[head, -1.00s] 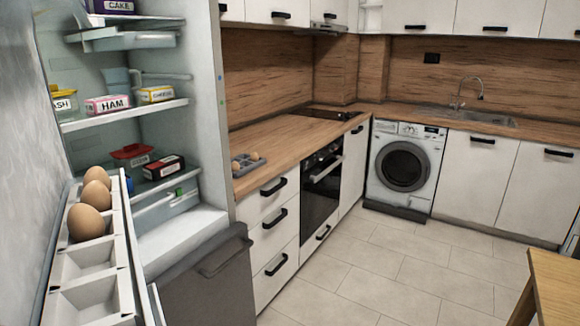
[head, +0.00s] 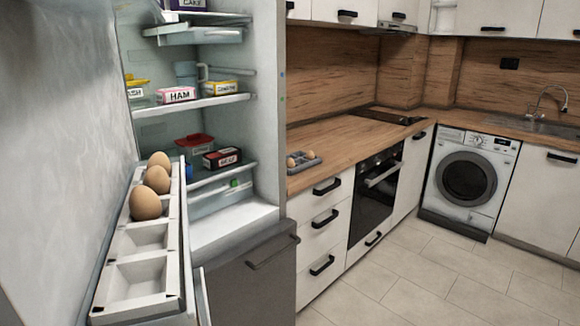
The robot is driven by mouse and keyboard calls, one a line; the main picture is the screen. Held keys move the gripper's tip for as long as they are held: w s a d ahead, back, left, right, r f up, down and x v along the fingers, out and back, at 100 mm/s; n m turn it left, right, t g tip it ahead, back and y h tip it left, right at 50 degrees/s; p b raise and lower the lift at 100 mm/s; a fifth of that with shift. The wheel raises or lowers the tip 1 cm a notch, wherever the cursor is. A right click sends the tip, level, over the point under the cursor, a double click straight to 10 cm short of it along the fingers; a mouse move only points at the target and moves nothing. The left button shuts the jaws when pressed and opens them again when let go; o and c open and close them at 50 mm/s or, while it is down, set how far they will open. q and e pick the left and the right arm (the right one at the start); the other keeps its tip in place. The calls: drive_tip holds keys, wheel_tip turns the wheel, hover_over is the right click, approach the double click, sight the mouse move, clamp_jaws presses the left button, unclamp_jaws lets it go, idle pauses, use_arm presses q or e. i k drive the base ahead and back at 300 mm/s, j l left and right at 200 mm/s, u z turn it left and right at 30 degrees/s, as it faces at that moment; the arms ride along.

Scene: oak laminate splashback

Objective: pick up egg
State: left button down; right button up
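Three brown eggs stand in a row in the white egg rack (head: 134,285) on the open fridge door at the left. The nearest egg (head: 145,203) is in front of the middle egg (head: 156,180), and the farthest egg (head: 159,160) is behind them. The rack's nearer hollows are empty. Neither of my grippers shows in the head view.
The open fridge holds a ham box (head: 177,95) and other packages on its shelves. A grey lower door (head: 250,285) stands below. The oven (head: 376,197) and washing machine (head: 467,180) line the counter. The tiled floor (head: 440,280) in front is clear.

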sight(290, 163)
drive_tip(key=u, duration=0.55)
drive_tip(key=i+l+u, duration=0.3)
drive_tip(key=l+u, duration=0.35)
drive_tip(key=i+l+u, duration=0.15)
drive_tip(key=l+u, duration=0.15)
drive_tip(key=l, duration=0.3)
drive_tip(key=l+u, duration=0.35)
drive_tip(key=i+l, duration=0.05)
drive_tip(key=l, duration=0.05)
